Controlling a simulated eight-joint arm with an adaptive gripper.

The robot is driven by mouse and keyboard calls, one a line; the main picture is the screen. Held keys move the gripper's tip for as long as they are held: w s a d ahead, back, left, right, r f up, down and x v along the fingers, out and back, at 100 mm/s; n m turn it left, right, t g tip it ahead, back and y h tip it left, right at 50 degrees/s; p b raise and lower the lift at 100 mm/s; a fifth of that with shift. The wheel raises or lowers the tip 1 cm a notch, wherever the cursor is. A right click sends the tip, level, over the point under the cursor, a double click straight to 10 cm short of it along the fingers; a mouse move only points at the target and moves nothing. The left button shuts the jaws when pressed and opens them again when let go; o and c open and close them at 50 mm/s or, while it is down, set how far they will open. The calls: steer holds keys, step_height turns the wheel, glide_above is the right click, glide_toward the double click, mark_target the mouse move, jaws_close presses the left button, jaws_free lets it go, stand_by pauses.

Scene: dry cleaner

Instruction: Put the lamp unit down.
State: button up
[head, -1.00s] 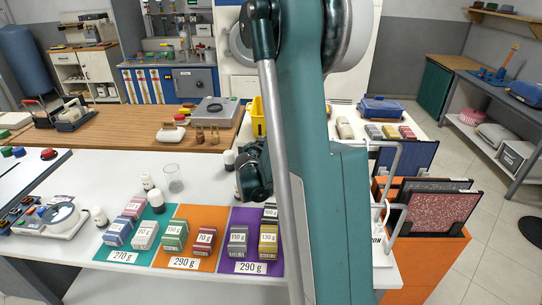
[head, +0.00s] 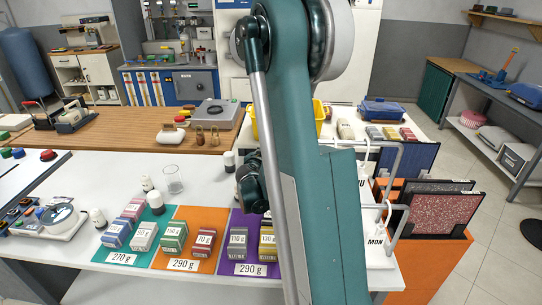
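I cannot make out a lamp unit for certain in the head view. My teal arm (head: 318,190) stands large in front of the middle of the scene and hides part of the white table (head: 190,188). A dark joint of mine shows at the left edge of the arm, above the purple mat (head: 240,222). My gripper's fingers are not visible, so whether they hold anything cannot be seen.
Several weight-labelled blocks stand on the teal (head: 122,257), orange (head: 177,253) and purple mats. A clear glass (head: 173,180) and small bottles stand behind them. Orange bins with upright panels (head: 432,217) are at the right. A wooden counter (head: 120,134) lies behind.

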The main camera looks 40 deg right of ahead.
steer(key=shift+f, duration=0.2)
steer(key=o, duration=0.9)
steer(key=shift+r, duration=0.2)
steer(key=shift+s+a+r, duration=0.1)
steer(key=shift+a, duration=0.05)
steer(key=p+v, duration=0.2)
steer(key=v, duration=0.9)
steer(key=shift+s+a, duration=0.2)
steer(key=shift+a, duration=0.1)
steer(key=shift+r, duration=0.1)
steer(key=shift+a, duration=0.1)
